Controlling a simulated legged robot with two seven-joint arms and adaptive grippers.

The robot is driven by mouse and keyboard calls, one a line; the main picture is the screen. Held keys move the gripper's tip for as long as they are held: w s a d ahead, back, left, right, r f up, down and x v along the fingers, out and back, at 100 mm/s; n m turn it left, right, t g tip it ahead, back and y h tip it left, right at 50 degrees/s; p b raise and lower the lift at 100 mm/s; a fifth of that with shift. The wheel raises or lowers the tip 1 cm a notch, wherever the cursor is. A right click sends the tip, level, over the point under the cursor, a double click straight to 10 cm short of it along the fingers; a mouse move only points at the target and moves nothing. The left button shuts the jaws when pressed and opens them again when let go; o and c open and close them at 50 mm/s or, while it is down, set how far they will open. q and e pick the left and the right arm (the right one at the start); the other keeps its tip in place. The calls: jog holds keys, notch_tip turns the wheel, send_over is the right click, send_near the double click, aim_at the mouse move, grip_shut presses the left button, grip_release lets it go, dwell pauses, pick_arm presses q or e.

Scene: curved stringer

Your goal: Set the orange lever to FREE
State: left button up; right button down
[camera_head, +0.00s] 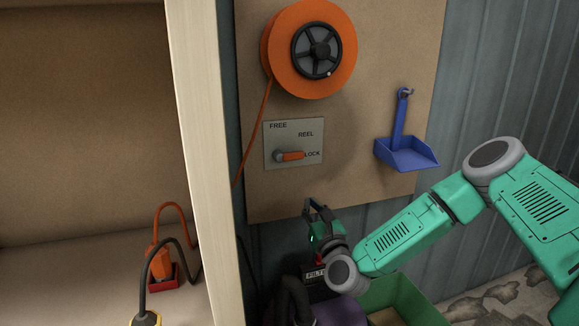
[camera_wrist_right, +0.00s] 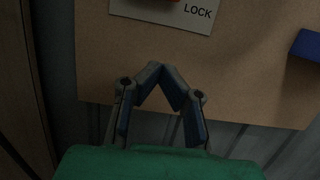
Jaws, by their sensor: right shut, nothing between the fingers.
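The orange lever (camera_head: 291,156) sits on a grey plate (camera_head: 293,133) marked FREE, REEL and LOCK. It turns on a round grey pivot at its left end and points right, at LOCK. In the right wrist view only a red-orange sliver of the lever shows at the top edge, beside the word LOCK on the plate (camera_wrist_right: 203,20). My right gripper (camera_head: 316,207) is below the plate, near the board's lower edge, apart from the lever. Its fingertips meet in the right wrist view (camera_wrist_right: 161,70), with nothing between them. My left gripper is not in view.
An orange hose reel (camera_head: 283,72) hangs above the plate on the brown board (camera_head: 370,55). A blue dustpan (camera_head: 405,150) hangs to the right. A pale post (camera_head: 196,120) stands left. A green bin (camera_head: 405,295) and a dark hose are below.

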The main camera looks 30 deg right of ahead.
aim_at(295, 162)
jog(key=x, duration=0.9)
jog(key=shift+w+r, duration=0.1)
jog(key=shift+w, duration=0.3)
notch_tip(295, 162, up, 3)
jog(key=shift+w+d+r+p, duration=0.1)
jog(key=shift+d+r+p, duration=0.05)
jog(key=shift+p, duration=0.25)
jog(key=shift+r, duration=0.3)
jog(key=shift+r+n, duration=0.15)
jog(key=shift+n, duration=0.25)
